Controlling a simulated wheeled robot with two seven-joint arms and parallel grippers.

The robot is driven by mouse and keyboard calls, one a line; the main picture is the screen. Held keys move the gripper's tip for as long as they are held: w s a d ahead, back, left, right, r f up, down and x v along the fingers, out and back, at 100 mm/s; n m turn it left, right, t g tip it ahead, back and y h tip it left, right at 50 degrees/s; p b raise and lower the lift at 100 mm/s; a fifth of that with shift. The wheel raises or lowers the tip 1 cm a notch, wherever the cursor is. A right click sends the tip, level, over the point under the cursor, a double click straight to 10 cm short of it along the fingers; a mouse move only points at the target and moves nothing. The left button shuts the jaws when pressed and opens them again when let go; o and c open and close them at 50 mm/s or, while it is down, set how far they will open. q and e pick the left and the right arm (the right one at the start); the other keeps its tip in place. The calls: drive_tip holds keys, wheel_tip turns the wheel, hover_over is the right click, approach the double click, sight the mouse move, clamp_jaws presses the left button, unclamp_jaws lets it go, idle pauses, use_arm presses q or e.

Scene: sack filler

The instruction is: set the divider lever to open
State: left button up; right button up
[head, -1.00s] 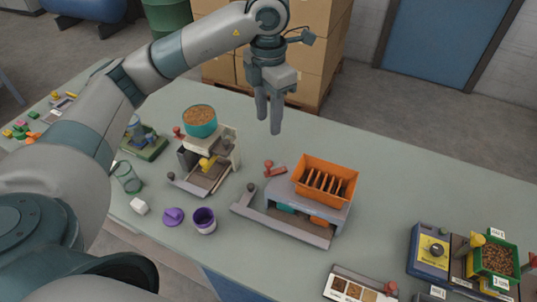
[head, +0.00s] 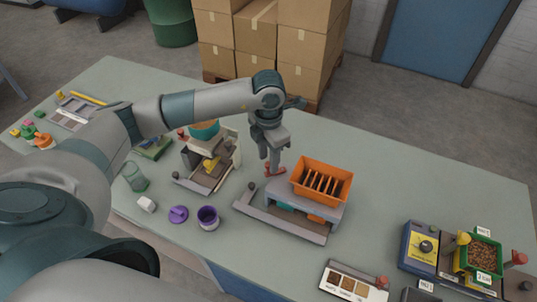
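The orange box with several dark dividing slats (head: 322,181) sits on a grey stand (head: 296,208) in the middle of the table. A small red lever (head: 277,172) lies just behind and left of it; its exact setting is too small to tell. My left gripper (head: 268,158) points down right at the red lever, its fingertips overlapping the lever's left end in the picture. I cannot tell whether the fingers touch it, or whether they are apart or closed. My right gripper is out of view.
A weighing filler with a teal bowl (head: 204,131) stands to the left, partly behind my arm. A purple cup (head: 208,218), purple lid (head: 178,214) and white cube (head: 147,204) lie in front. A green grain tray (head: 484,256) stands at the right. The table's back right is clear.

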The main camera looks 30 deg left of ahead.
use_arm(q)
drive_tip(key=shift+f, duration=0.15)
clamp_jaws()
drive_tip(key=shift+f+b, duration=0.15)
drive_tip(key=shift+b, duration=0.4)
drive_tip(key=m+b, duration=0.1)
drive_tip(key=b, duration=0.1)
drive_tip(key=m+b, duration=0.1)
drive_tip(key=b, duration=0.1)
drive_tip(key=shift+w+a+f, duration=0.1)
drive_tip(key=shift+w+a, duration=0.2)
drive_tip(key=shift+w, duration=0.05)
drive_tip(key=shift+w+r+m+b, duration=0.1)
drive_tip(key=shift+r+m+b, duration=0.2)
drive_tip(key=shift+m+b, duration=0.2)
drive_tip(key=shift+a, duration=0.1)
